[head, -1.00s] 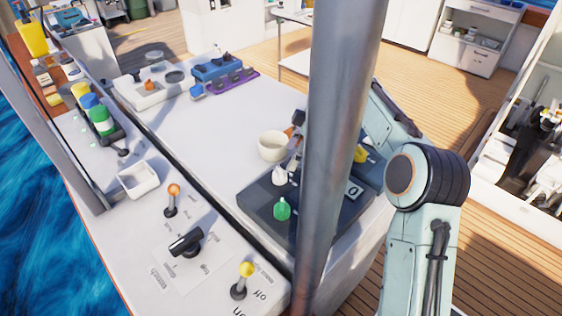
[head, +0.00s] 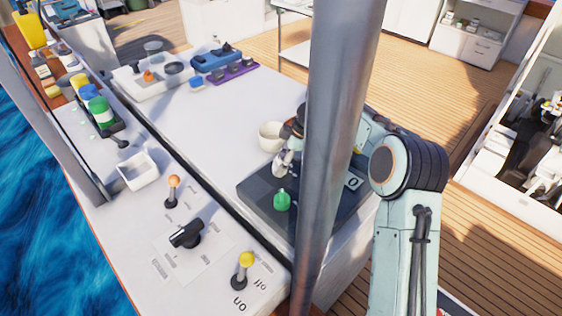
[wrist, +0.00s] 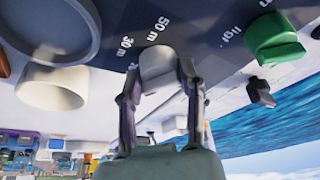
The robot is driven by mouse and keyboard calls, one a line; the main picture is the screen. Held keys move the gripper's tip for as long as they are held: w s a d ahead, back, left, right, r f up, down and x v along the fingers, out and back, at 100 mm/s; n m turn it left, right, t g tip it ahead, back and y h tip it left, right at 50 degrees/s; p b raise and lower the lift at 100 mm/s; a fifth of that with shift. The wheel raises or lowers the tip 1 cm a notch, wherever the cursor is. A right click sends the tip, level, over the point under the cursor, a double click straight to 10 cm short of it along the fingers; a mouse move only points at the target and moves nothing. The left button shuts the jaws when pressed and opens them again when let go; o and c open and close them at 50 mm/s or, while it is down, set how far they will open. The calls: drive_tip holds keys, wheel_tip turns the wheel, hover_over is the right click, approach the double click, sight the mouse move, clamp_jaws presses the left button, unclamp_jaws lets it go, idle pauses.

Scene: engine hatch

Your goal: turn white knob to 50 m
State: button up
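The white knob (wrist: 160,66) sits on the dark panel (head: 250,194). In the wrist view, printed marks "50 m" and "30 m" lie just left of the knob. My gripper (wrist: 160,72) is down at the knob, with one finger on each side of it. The fingertips are very close to its sides, but I cannot tell if they press on it. In the head view my gripper (head: 281,163) covers much of the knob, and the metal pole hides part of my arm.
A green knob (head: 282,200) stands on the same panel, close to the white one. A cream bowl (head: 270,137) is just behind. A thick metal pole (head: 335,150) crosses the front. A black rotary handle (head: 186,235) and a yellow-topped lever (head: 244,266) are at front left.

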drive_tip(key=shift+m, duration=0.4)
drive_tip(key=m+t, duration=0.1)
drive_tip(key=m, duration=0.1)
drive_tip(key=m+t, duration=0.1)
drive_tip(key=m, duration=0.2)
drive_tip(key=shift+s+a+f+m+h, duration=0.1)
drive_tip(key=shift+m+h, duration=0.2)
drive_tip(key=shift+h, duration=0.1)
drive_tip(key=m+t, duration=0.1)
drive_tip(key=m, duration=0.2)
drive_tip(key=m+t+h, duration=0.1)
drive_tip(key=m, duration=0.1)
drive_tip(key=shift+m+h, duration=0.3)
drive_tip(key=shift+m, duration=0.4)
drive_tip(key=o, duration=1.1)
drive_tip(key=v, duration=1.2)
drive_tip(key=shift+a, duration=0.1)
